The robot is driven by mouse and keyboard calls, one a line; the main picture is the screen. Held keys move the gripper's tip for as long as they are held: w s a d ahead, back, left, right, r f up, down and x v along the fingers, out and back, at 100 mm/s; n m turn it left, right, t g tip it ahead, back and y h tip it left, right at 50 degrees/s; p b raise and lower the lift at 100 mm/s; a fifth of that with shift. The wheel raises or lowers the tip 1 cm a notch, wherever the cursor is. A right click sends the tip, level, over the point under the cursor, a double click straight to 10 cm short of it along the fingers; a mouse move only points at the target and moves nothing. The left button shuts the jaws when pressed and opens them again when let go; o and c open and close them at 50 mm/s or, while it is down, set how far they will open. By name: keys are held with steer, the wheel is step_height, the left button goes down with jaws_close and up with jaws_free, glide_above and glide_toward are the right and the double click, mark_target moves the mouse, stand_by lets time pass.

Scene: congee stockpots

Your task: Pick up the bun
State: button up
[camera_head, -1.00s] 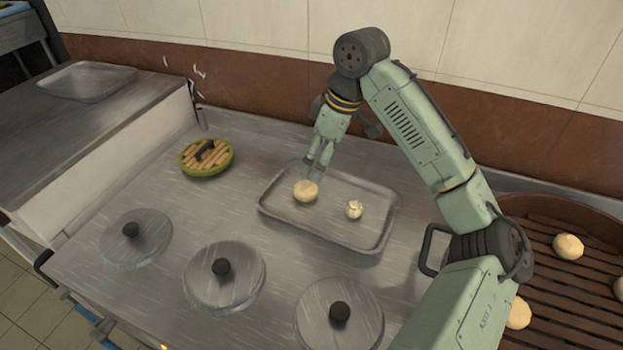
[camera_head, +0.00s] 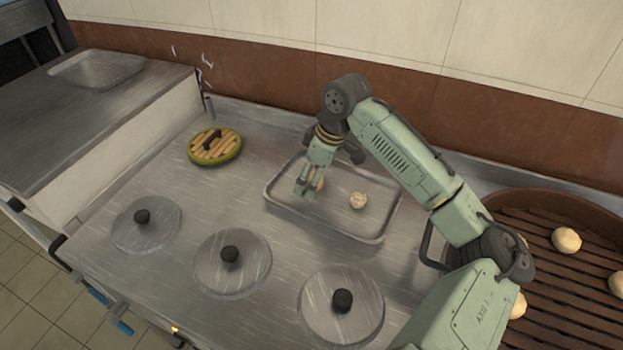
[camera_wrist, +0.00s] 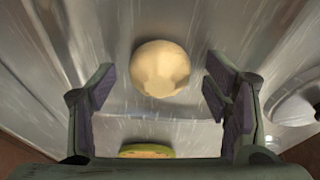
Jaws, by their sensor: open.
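A round, pale yellow bun (camera_wrist: 160,68) lies in the metal tray (camera_head: 384,226). In the head view the bun (camera_head: 320,184) is mostly hidden behind my gripper (camera_head: 305,191), with only its right edge showing. In the wrist view my gripper (camera_wrist: 160,85) is open, its two fingers spread wide on either side. The bun appears centred between them, slightly beyond the tips, with a gap on both sides. I cannot tell how high the fingertips are above the tray.
Several metal lids with black knobs, one of them at front centre (camera_head: 318,311), line the counter. A green-rimmed slatted lid (camera_head: 229,157) lies left of the tray. A brown slatted steamer (camera_head: 560,290) with several buns stands at right. The wall is behind the tray.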

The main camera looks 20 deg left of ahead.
steer(key=shift+c, duration=0.5)
steer(key=c, duration=1.1)
steer(key=shift+r, duration=0.15)
